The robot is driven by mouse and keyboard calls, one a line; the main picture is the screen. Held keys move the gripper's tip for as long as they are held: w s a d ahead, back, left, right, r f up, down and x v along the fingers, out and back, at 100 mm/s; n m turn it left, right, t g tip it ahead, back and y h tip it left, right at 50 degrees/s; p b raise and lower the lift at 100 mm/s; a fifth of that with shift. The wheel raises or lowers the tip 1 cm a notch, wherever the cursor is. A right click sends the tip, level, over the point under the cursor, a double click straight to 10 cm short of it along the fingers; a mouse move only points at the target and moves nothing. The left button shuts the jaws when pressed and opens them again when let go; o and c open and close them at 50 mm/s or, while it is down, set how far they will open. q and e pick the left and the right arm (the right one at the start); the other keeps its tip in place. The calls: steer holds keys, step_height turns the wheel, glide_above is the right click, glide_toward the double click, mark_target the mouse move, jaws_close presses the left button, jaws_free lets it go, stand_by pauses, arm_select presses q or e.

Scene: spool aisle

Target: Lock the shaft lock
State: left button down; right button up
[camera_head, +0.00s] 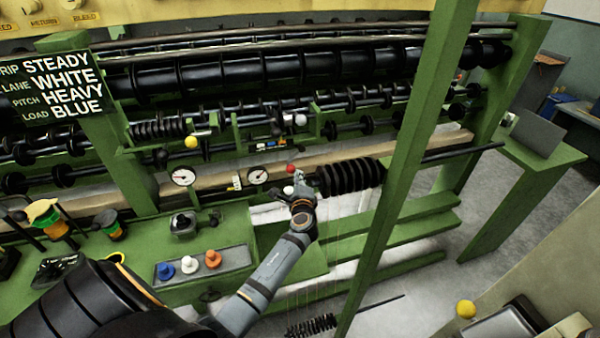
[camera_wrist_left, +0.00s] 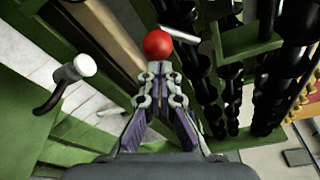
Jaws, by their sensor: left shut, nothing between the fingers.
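A red ball knob (camera_head: 291,168) sits on the green machine frame, just left of the black finned roller (camera_head: 350,176). In the left wrist view the red knob (camera_wrist_left: 158,44) is straight ahead of the fingertips, with a pale metal rod beside it. No label shows which part is the shaft lock. My left gripper (camera_head: 300,184) is shut and empty, its fingertips (camera_wrist_left: 160,72) right at the near side of the knob. I cannot tell whether they touch it. A white-capped black crank handle (camera_wrist_left: 84,66) stands to the left in the wrist view. My right gripper is out of view.
A green post (camera_head: 400,160) rises close to the right of the arm. Two dial gauges (camera_head: 183,177) and a yellow knob (camera_head: 191,142) are to the left. A tray (camera_head: 232,258) with blue, white and orange knobs lies on the bench below. Black shafts run behind.

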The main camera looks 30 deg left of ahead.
mark_target(289, 170)
arm_select(q)
steer(key=r+m+p, duration=0.1)
steer(key=m+p, duration=0.1)
steer(key=p, duration=0.1)
steer(key=s+a+r+m+g+p, duration=0.1)
steer(key=p, duration=0.2)
steer(key=shift+s+a+r+m, duration=0.1)
steer(key=shift+m, duration=0.3)
steer(key=shift+s+a+r+p, duration=0.15)
steer(key=shift+p, duration=0.25)
steer(key=shift+s+a+r+p, duration=0.15)
steer(key=shift+r+p, duration=0.2)
steer(key=shift+p, duration=0.25)
steer(key=shift+s+a+r+p, duration=0.1)
steer(key=shift+s+r+p, duration=0.05)
steer(key=shift+r+p, duration=0.2)
steer(key=shift+f, duration=0.1)
